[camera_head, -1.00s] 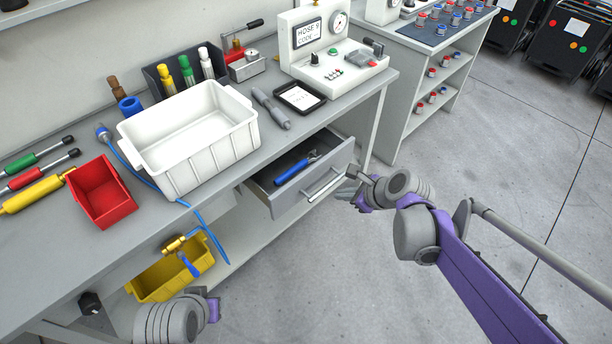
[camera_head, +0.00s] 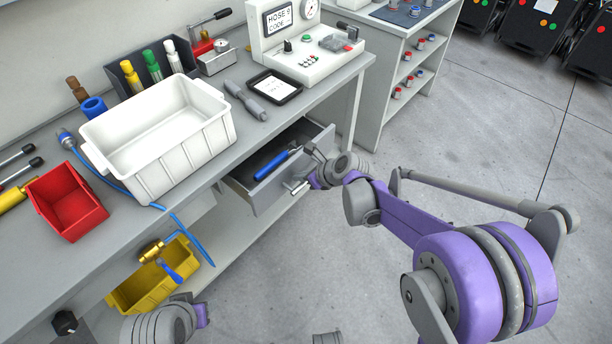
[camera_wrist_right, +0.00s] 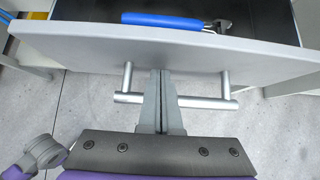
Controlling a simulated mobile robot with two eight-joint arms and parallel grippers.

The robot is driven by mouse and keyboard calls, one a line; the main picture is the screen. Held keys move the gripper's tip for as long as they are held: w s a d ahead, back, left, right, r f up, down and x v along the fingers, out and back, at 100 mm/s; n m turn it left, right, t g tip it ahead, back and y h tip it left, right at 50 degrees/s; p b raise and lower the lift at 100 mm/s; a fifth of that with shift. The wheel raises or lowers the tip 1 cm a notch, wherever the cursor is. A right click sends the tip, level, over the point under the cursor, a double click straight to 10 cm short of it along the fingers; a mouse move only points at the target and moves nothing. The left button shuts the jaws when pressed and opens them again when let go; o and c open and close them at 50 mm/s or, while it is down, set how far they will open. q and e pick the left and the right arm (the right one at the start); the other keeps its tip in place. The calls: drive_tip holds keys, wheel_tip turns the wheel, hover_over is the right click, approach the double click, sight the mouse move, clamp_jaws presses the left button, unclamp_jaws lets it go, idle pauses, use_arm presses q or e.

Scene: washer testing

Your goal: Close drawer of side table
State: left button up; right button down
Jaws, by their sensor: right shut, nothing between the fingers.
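The side table's drawer (camera_head: 272,197) stands open under the grey worktop, with a blue-handled tool (camera_head: 272,164) inside. Its front panel (camera_wrist_right: 90,50) and bar handle (camera_wrist_right: 205,102) fill the upper part of the right wrist view. My right gripper (camera_head: 308,158) is at the drawer front in the head view. In the right wrist view its shut, empty fingers (camera_wrist_right: 160,72) cross over the handle bar between the two posts, tips against or very close to the panel. Contact cannot be told. Of my left arm only a wrist part shows at the bottom left; its fingers are not visible.
A yellow bin (camera_head: 150,290) sits on the lower shelf. The floor right of the table is clear.

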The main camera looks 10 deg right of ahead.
sight(270, 162)
idle(0.3)
drive_tip(key=w+a, duration=0.2)
drive_tip(key=w, duration=0.1)
drive_tip(key=w+a, duration=0.5)
drive_tip(key=w, duration=0.1)
drive_tip(key=shift+w+a+b, duration=0.25)
drive_tip(key=shift+w+b, duration=0.1)
drive_tip(key=shift+b, duration=0.05)
use_arm(q)
drive_tip(key=shift+s+d+f, duration=0.1)
drive_tip(key=shift+f, duration=0.4)
use_arm(e)
drive_tip(key=shift+w+a+r, duration=0.1)
drive_tip(key=shift+w, duration=0.05)
use_arm(q)
drive_tip(key=shift+r, duration=0.1)
use_arm(e)
drive_tip(key=shift+r, duration=0.1)
